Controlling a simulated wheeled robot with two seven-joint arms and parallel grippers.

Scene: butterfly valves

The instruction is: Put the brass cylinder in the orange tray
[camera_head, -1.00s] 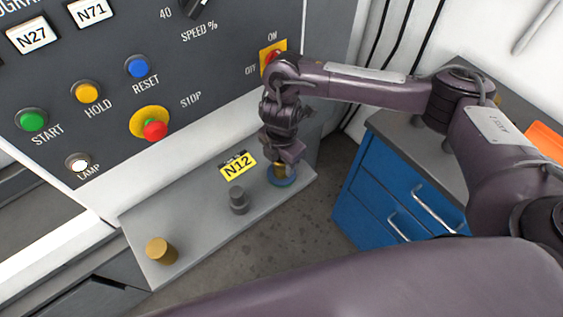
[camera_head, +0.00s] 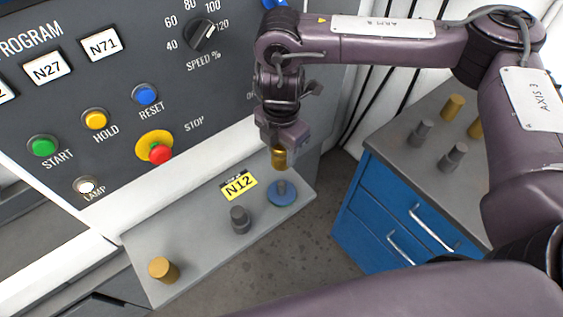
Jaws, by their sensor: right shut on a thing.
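My right gripper (camera_head: 280,148) points down above the grey shelf and is shut on a brass cylinder (camera_head: 279,160). The cylinder hangs upright just above a blue round base (camera_head: 282,198) with a short grey peg, and a small gap shows between them. Another brass cylinder (camera_head: 163,269) stands at the shelf's near left end. The orange tray does not show in the current view. My left gripper is not in view.
The grey shelf (camera_head: 200,238) also bears a dark grey stepped cylinder (camera_head: 240,219) and an N12 label. A control panel (camera_head: 100,60) rises behind. At right, a blue drawer cabinet (camera_head: 375,215) carries several brass and grey cylinders.

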